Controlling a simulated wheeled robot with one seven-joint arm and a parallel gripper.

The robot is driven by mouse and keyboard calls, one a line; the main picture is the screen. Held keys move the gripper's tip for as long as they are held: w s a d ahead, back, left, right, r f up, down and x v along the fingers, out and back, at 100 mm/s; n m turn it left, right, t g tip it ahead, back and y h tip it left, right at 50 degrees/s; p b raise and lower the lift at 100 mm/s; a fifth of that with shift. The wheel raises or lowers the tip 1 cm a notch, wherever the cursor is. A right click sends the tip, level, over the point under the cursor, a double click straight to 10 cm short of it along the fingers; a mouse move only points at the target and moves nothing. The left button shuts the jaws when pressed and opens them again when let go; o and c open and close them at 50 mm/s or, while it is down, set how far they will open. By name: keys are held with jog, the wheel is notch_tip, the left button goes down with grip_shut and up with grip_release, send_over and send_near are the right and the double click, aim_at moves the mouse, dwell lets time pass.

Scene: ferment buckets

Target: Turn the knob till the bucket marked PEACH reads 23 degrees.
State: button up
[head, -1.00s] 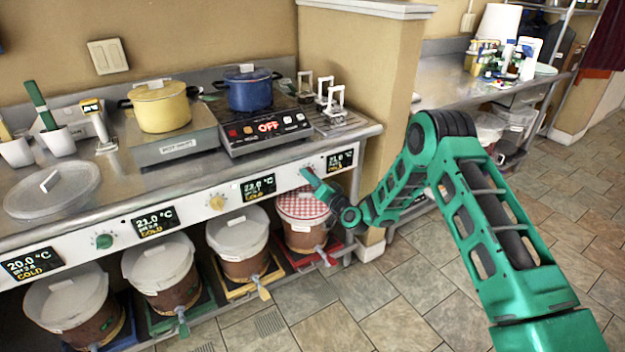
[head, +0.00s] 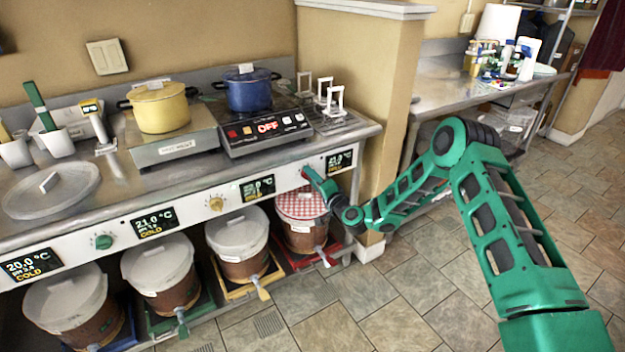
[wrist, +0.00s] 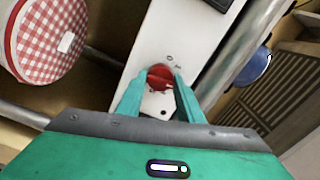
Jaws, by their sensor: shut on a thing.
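My gripper (wrist: 159,88) is shut on a red knob (wrist: 160,76) on the white front panel; one finger lies on each side of it. In the head view my gripper (head: 310,178) is at the panel, just left of the rightmost display (head: 340,160). That display seems to read about 21 °C, but its small digits are blurred. The bucket with a red checked lid (head: 300,204) stands below the knob; it also shows in the wrist view (wrist: 48,38). The bucket labels are too small to read, so I cannot tell which is PEACH.
Other displays read 20.0 °C COLD (head: 32,264) and 21.0 °C COLD (head: 154,222); a third (head: 257,188) is blurred. A green knob (head: 103,242) and a yellow knob (head: 216,204) are on the panel. A wall pillar (head: 385,110) stands close to my arm. The tiled floor in front is clear.

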jog(key=shift+d+f, duration=0.2)
jog(key=o, duration=1.1)
jog(key=shift+c, duration=0.2)
jog(key=shift+a, duration=0.15)
jog(key=v, duration=1)
jog(key=shift+s+d, duration=0.2)
jog(key=shift+d, duration=0.1)
